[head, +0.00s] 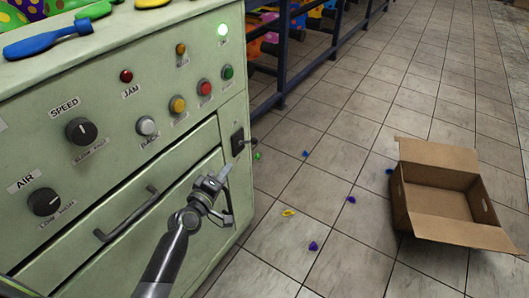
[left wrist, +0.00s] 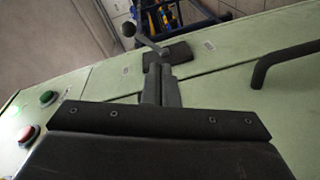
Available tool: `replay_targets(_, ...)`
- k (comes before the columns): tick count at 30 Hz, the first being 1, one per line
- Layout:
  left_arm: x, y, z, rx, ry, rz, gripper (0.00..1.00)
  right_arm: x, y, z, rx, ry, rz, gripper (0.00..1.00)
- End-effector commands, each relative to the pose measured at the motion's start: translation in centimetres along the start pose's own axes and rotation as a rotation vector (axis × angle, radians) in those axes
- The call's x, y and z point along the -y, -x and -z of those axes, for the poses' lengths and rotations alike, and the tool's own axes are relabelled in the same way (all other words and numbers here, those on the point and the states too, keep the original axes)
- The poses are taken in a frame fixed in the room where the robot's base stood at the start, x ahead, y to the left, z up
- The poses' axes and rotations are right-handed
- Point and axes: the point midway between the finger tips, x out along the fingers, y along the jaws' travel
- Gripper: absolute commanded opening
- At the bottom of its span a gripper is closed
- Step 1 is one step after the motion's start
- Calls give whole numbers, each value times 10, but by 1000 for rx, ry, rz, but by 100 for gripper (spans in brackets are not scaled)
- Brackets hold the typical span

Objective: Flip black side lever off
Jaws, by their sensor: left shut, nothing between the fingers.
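The black side lever (head: 247,141) sits on a black plate near the right edge of the green machine's front panel in the head view. Its arm sticks out to the right. In the left wrist view the lever (left wrist: 150,42) shows as a thin metal arm with a dark ball end, rising from the black plate (left wrist: 180,51). My left gripper (head: 223,190) is shut and empty, just below and left of the lever in the head view. In the left wrist view its fingers (left wrist: 160,85) point toward the lever; whether they touch it I cannot tell. My right gripper is not in view.
The green panel holds knobs, coloured buttons, a lit green lamp (head: 223,29) and a drawer handle (head: 126,214) beside my left arm. A blue rail (head: 282,55) stands behind.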

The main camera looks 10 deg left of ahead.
Motion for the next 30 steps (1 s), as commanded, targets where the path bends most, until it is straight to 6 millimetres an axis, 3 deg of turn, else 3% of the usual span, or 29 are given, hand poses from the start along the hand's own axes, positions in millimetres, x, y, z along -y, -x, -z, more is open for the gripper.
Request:
replay_targets(6, -34, -4, 6, -10, 69, -107, 0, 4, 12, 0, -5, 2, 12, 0)
replay_targets(19, -36, -8, 6, -10, 73, -110, 0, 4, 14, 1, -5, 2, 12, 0)
replay_targets(23, -38, -23, 7, -10, 72, -111, 0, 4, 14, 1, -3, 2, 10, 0)
replay_targets(30, -42, -65, 7, -10, 72, -111, 0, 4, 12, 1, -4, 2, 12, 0)
